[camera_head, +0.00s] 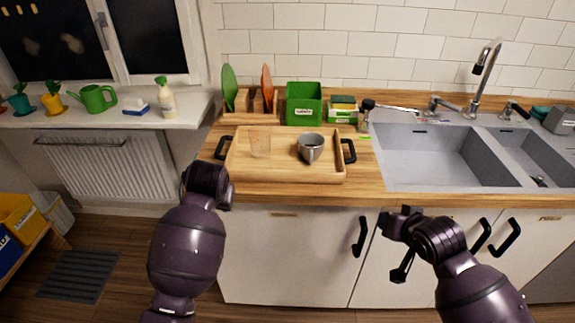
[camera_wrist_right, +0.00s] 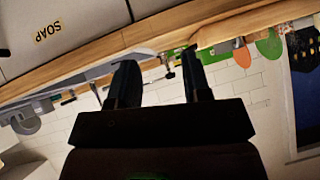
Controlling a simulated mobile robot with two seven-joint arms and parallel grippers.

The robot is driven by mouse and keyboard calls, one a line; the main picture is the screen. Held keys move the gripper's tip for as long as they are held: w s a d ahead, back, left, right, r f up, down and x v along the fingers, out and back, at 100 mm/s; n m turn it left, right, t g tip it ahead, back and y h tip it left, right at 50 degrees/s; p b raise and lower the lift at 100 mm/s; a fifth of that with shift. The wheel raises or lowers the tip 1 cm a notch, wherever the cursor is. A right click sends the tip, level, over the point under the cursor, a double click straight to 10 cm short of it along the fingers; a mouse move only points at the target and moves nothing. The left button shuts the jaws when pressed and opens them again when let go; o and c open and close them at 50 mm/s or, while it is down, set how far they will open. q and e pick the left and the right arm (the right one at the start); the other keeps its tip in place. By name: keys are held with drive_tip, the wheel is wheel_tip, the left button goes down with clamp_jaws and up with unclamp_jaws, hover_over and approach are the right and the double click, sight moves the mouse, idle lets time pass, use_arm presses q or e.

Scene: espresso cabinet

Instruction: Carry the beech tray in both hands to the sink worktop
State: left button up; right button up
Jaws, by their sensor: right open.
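The beech tray (camera_head: 290,176) lies flat on the wooden worktop, left of the sink. Its black handles are at its left end (camera_head: 222,148) and right end (camera_head: 349,151). A clear glass (camera_head: 260,142) and a grey cup (camera_head: 310,148) stand in it. My left gripper (camera_head: 208,178) is close to the tray's front left corner; its fingers are not clear, and I cannot tell whether they touch. My right gripper (camera_head: 394,246) is open and empty, in front of the cabinet doors, below and right of the tray. Its spread fingers also show in the right wrist view (camera_wrist_right: 160,82).
The sink (camera_head: 435,155) with its tap (camera_head: 484,75) is right of the tray. A green box (camera_head: 304,105), a rack of plates (camera_head: 256,103) and a sponge holder (camera_head: 343,112) stand behind the tray. A windowsill (camera_head: 60,118) with plants is at left.

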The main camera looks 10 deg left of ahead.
use_arm(q)
drive_tip(key=shift+s+d+f, duration=0.1)
drive_tip(key=shift+s, duration=0.25)
use_arm(e)
drive_tip(key=v, duration=1.2)
drive_tip(key=shift+s, duration=0.2)
